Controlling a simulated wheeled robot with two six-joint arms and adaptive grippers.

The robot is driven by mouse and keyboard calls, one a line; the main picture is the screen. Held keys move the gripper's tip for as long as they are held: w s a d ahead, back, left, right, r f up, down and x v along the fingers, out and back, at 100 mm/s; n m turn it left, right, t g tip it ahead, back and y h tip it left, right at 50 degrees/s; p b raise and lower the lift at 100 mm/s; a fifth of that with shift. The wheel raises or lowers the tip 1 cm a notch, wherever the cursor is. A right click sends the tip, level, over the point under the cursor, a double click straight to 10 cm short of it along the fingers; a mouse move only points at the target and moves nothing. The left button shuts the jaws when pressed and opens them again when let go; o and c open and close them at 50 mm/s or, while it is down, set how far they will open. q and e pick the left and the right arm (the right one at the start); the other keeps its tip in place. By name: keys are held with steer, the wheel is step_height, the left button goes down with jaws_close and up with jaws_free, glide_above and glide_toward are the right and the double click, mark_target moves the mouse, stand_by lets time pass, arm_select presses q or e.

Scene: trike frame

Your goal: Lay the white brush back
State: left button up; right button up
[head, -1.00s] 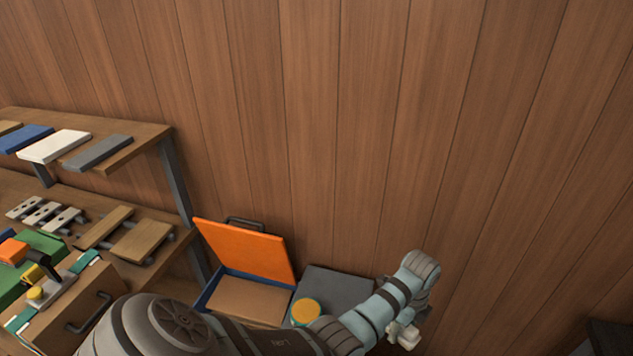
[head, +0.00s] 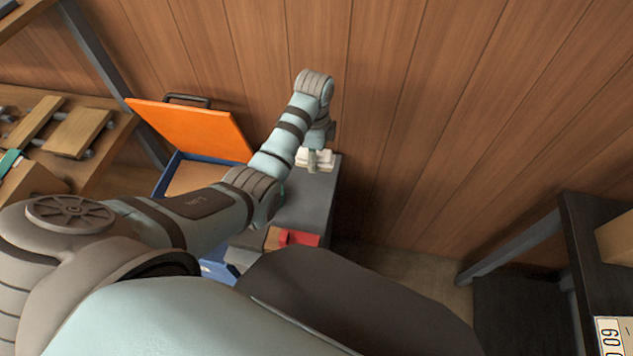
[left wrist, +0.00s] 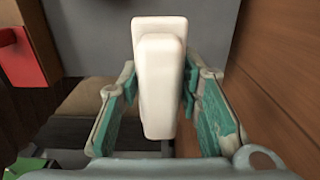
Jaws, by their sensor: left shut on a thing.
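My left gripper (head: 318,150) is shut on the white brush (head: 315,162), seen in the head view near the back right corner of a grey bench top (head: 312,205). In the left wrist view, the white brush (left wrist: 160,75) stands as a pale block between the green pads of the left gripper (left wrist: 158,105). The grey top (left wrist: 100,25) shows behind the brush there; I cannot tell whether the two touch. My right gripper is out of view.
A blue box with a raised orange lid (head: 195,130) stands left of my left forearm. A red block (head: 300,237) lies near the grey top's front; it shows in the wrist view (left wrist: 22,60). The plank wall (head: 420,110) is close behind. A dark shelf (head: 575,240) stands right.

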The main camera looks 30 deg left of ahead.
mark_target(316, 182)
arm_select(q)
step_height(316, 182, down, 8)
steer(key=b, duration=0.2)
steer(key=shift+w+d+f+b, duration=0.1)
steer(key=shift+f+b, duration=0.15)
steer(key=shift+b, duration=0.05)
steer(key=shift+f, duration=0.2)
steer(key=o, duration=1.1)
steer(key=shift+r, duration=0.1)
step_height(316, 182, up, 12)
steer(key=p, duration=0.4)
steer(key=shift+r, duration=0.15)
